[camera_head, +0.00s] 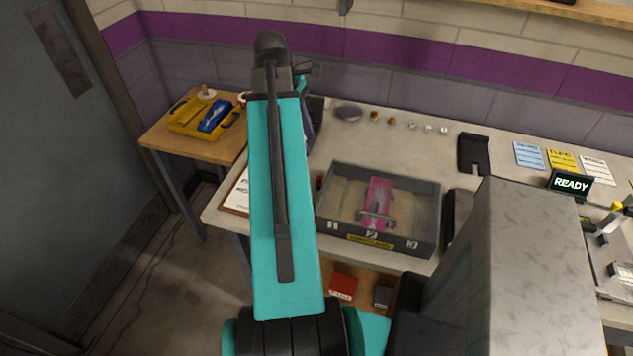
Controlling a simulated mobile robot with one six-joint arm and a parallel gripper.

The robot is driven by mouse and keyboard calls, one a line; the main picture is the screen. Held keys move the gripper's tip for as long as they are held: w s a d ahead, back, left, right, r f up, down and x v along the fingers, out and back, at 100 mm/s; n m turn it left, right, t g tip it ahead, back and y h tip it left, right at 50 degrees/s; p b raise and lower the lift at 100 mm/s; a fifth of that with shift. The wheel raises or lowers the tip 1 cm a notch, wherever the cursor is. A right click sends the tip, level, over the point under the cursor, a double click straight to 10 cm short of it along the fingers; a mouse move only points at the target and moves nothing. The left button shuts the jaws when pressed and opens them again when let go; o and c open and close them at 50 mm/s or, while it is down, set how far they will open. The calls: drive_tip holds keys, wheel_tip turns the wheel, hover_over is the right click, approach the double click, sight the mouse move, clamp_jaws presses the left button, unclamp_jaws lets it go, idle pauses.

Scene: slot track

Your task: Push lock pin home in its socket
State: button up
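At the right edge of the bench stands a grey metal fixture (606,262), cut off by the picture edge. A small part with a yellow top (616,206) leans over its back end; I cannot tell whether this is the lock pin. No socket can be made out. My teal arm rises through the left middle of the view, far from this fixture. My gripper does not show; the arm's far end is folded behind its upper link.
A grey open box (428,222) with a pink piece (379,194) sits mid-bench. A black slotted plate (473,154), a READY display (570,183) and cards lie behind. My grey column hides bench to the right. A yellow tray (181,117) is on the left side table.

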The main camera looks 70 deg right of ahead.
drive_tip(key=shift+f, duration=0.15)
drive_tip(key=p, duration=0.2)
hover_over(319, 177)
drive_tip(key=w, duration=0.2)
drive_tip(key=shift+f, duration=3.9)
drive_tip(key=shift+s+a+f, duration=0.1)
drive_tip(key=shift+s, duration=0.05)
drive_tip(key=shift+f, duration=0.1)
drive_tip(key=shift+p+x, duration=0.9)
drive_tip(key=shift+x, duration=1.6)
drive_tip(key=shift+c, duration=0.4)
clamp_jaws()
